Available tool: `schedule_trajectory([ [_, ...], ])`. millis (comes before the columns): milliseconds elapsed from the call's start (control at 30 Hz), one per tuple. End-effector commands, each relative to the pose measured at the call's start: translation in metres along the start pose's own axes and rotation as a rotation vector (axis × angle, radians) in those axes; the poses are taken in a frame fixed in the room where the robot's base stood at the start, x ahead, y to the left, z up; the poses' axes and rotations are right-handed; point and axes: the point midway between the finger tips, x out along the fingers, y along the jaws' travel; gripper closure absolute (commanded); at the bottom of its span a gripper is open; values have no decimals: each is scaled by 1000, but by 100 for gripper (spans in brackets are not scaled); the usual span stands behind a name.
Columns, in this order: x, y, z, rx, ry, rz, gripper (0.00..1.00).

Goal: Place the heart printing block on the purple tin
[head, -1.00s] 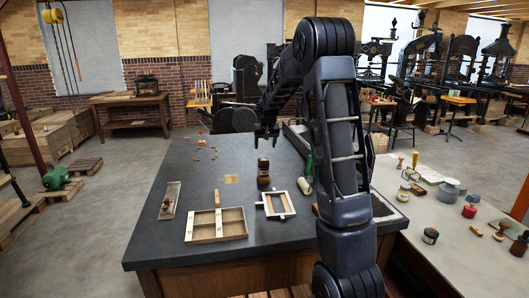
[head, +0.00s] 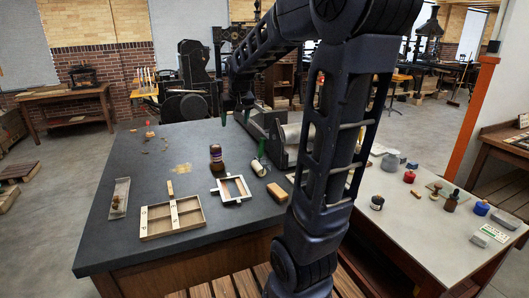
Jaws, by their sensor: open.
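My gripper (head: 235,114) is small in the head view, at the end of my raised arm. It is open and holds nothing that I can see. It is above the far part of the dark table (head: 100,240). A blue-purple tin (head: 481,208), seemingly the purple tin, stands on the pale table at the right, far from my gripper. A brown block with a dark knob (head: 451,203) stands just left of it. I cannot tell whether this is the heart printing block, because no heart shape is readable at this size.
The pale table (head: 420,235) also holds a red tin (head: 409,177), a dark tin (head: 377,202) and a grey pot (head: 390,161). The dark table holds a brown bottle (head: 216,158), a wooden tray (head: 146,233) and a white frame (head: 250,194). An orange post (head: 467,125) stands behind the pale table.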

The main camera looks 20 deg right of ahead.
Motion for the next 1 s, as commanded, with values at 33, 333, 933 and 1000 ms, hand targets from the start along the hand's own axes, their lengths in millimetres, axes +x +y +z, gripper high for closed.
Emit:
schedule_trajectory([
  [33,-12,2,16,1,4,0,34],
  [333,-55,10,109,-5,7,3,34],
  [933,-74,16,240,-12,6,24,34],
  [1000,-74,16,241,-12,6,24,34],
])
